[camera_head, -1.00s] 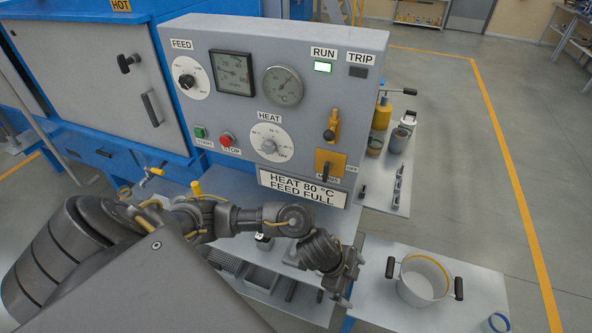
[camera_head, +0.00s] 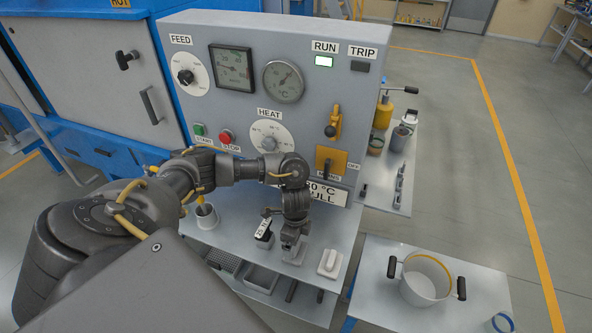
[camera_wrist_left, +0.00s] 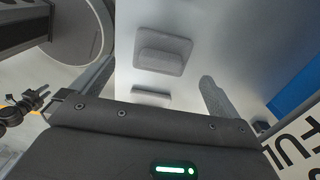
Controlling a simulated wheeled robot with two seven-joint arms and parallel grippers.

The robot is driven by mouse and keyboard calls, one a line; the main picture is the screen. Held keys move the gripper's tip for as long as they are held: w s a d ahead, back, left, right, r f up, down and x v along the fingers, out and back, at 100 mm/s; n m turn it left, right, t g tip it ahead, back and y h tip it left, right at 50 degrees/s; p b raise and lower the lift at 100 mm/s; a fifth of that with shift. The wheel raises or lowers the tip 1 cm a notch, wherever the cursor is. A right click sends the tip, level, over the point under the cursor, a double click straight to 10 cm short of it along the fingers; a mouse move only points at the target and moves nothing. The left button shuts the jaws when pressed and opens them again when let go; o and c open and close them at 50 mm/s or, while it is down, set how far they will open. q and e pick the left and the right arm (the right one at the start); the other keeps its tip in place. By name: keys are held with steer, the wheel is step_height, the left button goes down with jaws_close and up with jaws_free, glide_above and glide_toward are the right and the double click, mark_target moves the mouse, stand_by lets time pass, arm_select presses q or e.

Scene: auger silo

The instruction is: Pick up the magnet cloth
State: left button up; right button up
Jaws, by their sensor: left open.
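My left gripper (camera_head: 291,252) is open and points down, low over the metal shelf in front of the control panel. In the left wrist view a small whitish block (camera_wrist_left: 150,97) shows between its spread fingers, partly cut off by the gripper body. A pale pad with a raised grip (camera_head: 329,262) lies just right of the gripper, apart from it; it also shows beyond the fingers in the left wrist view (camera_wrist_left: 162,52). No cloth label is readable, so I cannot tell for certain which piece is the magnet cloth.
A dark block with a white label (camera_head: 264,232) stands left of the gripper. A small cup with a yellow handle (camera_head: 205,215) stands farther left. The control panel (camera_head: 235,120) rises close behind. A white pot (camera_head: 425,284) stands on the side table at right.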

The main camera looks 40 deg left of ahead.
mark_target(296, 249)
arm_select(q)
steer(key=shift+w+f+p, duration=0.15)
steer(key=shift+f+p, duration=0.15)
steer(key=shift+f, duration=2.6)
steer(key=shift+c, duration=0.3)
steer(key=c, duration=0.9)
steer(key=shift+o, duration=0.2)
steer(key=shift+r, duration=0.1)
